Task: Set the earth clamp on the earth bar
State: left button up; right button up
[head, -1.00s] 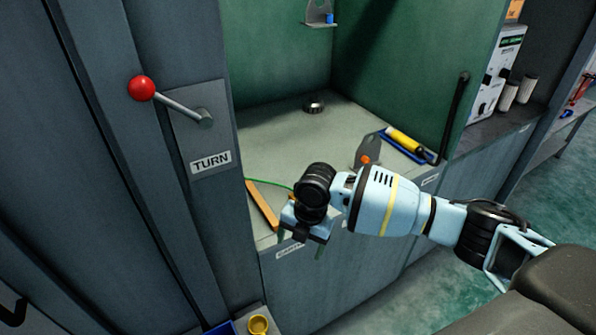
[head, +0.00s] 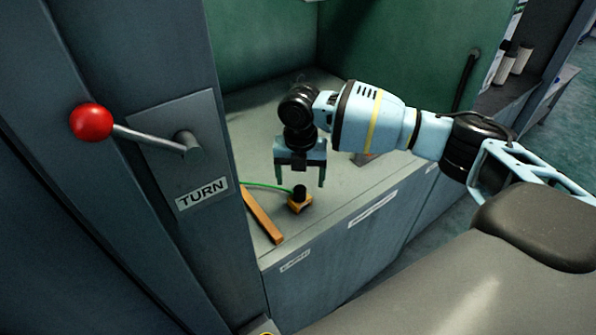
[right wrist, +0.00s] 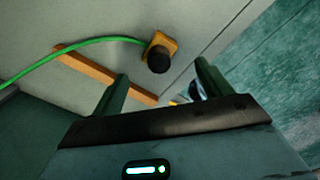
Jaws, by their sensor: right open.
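The earth clamp (head: 299,203) is a small orange-yellow block with a black knob and a green cable. It sits on the grey bench top, beside and apart from the earth bar (head: 262,215), an orange-brown strip near the bench's front left corner. My right gripper (head: 300,182) is open and empty, pointing down just above the clamp's knob. In the right wrist view the clamp (right wrist: 160,52) shows between and beyond the two fingertips, with the bar (right wrist: 105,75) to its left.
A lever with a red knob (head: 91,122) sticks out from the grey cabinet at left, by a TURN label (head: 202,194). Green walls enclose the bench at the back. A black vertical handle (head: 466,80) is at right.

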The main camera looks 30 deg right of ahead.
aim_at(300, 196)
pick_arm(q)
jog(key=shift+w+f, duration=0.1)
jog(key=shift+w, duration=0.05)
pick_arm(e)
notch_tip(300, 196, down, 8)
jog(key=shift+w+r, duration=0.1)
jog(key=shift+r, duration=0.15)
jog(key=c, duration=1.1)
pick_arm(q)
jog(key=shift+t, duration=0.4)
jog(key=shift+w+r+p, duration=0.45)
jog(key=shift+w+r, duration=0.2)
jog(key=shift+r, duration=0.2)
jog(key=shift+w+r+p, duration=0.4)
jog(key=shift+w+r, duration=0.25)
jog(key=shift+r, duration=0.15)
pick_arm(e)
jog(key=shift+o, duration=0.2)
jog(key=shift+r, duration=2.6)
jog(key=shift+f, duration=0.1)
